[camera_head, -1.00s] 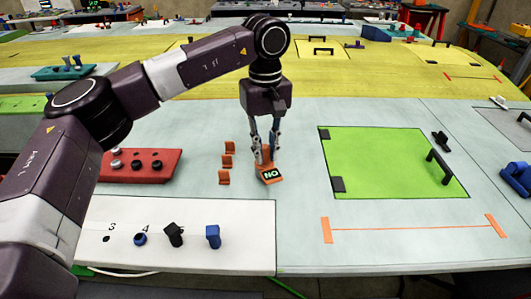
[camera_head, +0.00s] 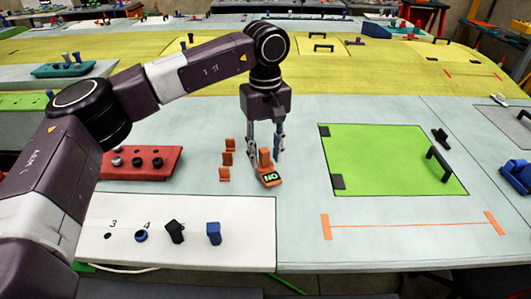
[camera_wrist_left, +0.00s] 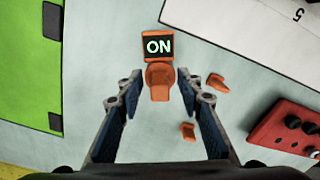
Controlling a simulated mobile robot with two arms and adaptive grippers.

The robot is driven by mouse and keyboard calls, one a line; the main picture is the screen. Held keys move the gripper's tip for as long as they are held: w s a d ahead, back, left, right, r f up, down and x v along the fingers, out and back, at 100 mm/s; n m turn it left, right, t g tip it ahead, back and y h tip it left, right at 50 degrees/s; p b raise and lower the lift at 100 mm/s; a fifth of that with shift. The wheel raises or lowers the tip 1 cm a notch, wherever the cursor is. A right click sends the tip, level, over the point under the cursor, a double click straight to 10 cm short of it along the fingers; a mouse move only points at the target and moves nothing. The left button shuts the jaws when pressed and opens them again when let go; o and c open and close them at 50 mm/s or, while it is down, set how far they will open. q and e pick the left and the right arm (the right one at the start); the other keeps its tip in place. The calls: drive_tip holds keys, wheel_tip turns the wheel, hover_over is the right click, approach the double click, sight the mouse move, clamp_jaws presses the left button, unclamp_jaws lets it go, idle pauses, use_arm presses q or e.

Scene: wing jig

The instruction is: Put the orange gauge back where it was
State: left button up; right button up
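The orange gauge (camera_head: 265,160) stands on the pale blue-grey table surface, its small dark display showing lit green-white letters. In the left wrist view the gauge (camera_wrist_left: 159,80) reads ON, just beyond the fingertips and near the middle between them. My left gripper (camera_head: 265,152) is open, pointing down, with one finger on each side of the gauge's upright part. In the left wrist view the fingers (camera_wrist_left: 155,98) are spread wide and look clear of it. My right gripper is not in view.
A green panel (camera_head: 390,160) with black handle and hinges lies to the right. A red block (camera_head: 140,166) with black knobs is at the left. A white numbered board (camera_head: 190,255) with pegs is in front. The table between gauge and green panel is clear.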

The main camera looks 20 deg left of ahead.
use_arm(q)
drive_tip(key=shift+r, duration=0.55)
wheel_tip(320, 180, up, 11)
drive_tip(key=b, duration=0.2)
